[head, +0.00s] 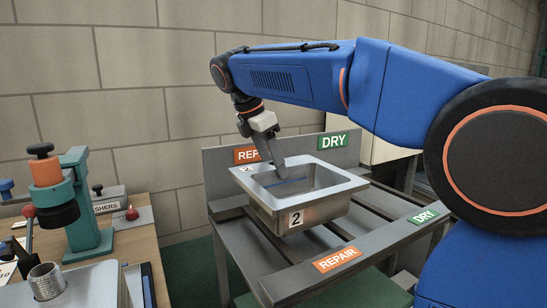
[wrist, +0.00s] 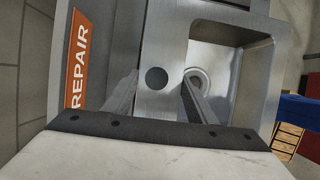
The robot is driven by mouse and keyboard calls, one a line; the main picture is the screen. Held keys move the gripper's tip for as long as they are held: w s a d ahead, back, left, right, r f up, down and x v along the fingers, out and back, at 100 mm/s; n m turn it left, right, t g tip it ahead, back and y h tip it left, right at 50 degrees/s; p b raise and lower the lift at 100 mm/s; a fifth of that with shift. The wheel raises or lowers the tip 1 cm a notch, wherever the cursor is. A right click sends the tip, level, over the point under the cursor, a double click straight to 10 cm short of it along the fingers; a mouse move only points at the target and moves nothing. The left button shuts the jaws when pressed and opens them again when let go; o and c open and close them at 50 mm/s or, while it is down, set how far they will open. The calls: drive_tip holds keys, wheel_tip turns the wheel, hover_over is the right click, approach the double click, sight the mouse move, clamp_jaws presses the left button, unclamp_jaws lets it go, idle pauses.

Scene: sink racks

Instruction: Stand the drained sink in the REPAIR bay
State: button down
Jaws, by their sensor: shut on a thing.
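A steel sink (head: 310,205) with a "2" label on its front wall is upright at the grey slatted rack. It is over the rack's left part, by the orange REPAIR signs (head: 338,258). I cannot tell whether its base touches the slats. My gripper (head: 277,165) comes down from above and is shut on the sink's far left rim. In the wrist view one finger of my gripper (wrist: 160,95) is outside the rim and one is inside the bowl. The sink's ledge with a round hole and its drain (wrist: 199,76) show there. No water is visible in the bowl.
Green DRY signs (head: 333,141) mark the rack's right part, where bare slats show. A workbench (head: 150,240) at the left holds a teal press (head: 82,200), a washers box and a threaded metal part. A block wall stands behind.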

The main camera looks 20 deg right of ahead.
sight(274, 175)
drive_tip(key=shift+f, duration=1.7)
drive_tip(key=c, duration=0.8)
unclamp_jaws()
drive_tip(key=shift+f, duration=0.1)
drive_tip(key=shift+o, duration=0.2)
drive_tip(key=v, duration=1.1)
drive_tip(key=shift+a+r, duration=0.1)
drive_tip(key=shift+r, duration=0.2)
drive_tip(key=shift+s+r, duration=0.1)
drive_tip(key=shift+r, duration=0.15)
